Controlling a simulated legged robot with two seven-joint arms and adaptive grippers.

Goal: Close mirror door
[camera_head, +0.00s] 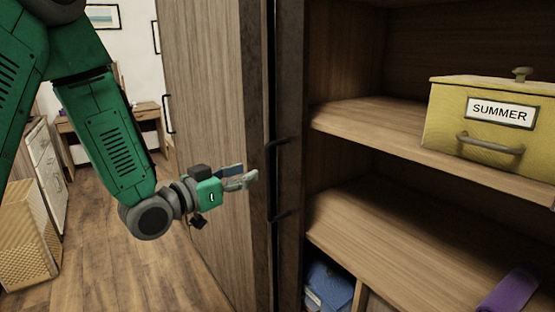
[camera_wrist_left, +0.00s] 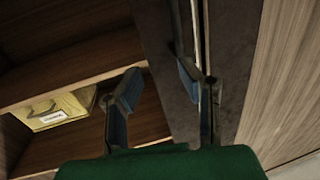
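The wardrobe door (camera_head: 215,120) shows as a tall wood-grain panel with a dark frame, left of the open shelves. No mirror face is clearly visible. Dark handles (camera_head: 281,140) stick out along the dark upright beside the shelves. My left gripper (camera_head: 246,178) is in front of the panel, near its dark edge, with its fingers apart. In the left wrist view, the open, empty fingers (camera_wrist_left: 160,82) are in front of the dark upright (camera_wrist_left: 164,40) and a thin shiny strip. Contact cannot be told. My right gripper is not in view.
A yellow box labelled SUMMER (camera_head: 485,120) stands on the upper shelf. A purple item (camera_head: 510,290) lies on the lower shelf, and a blue item (camera_head: 328,285) is below. Wooden floor (camera_head: 140,270) is free at left, beside a wicker basket (camera_head: 28,235) and drawers.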

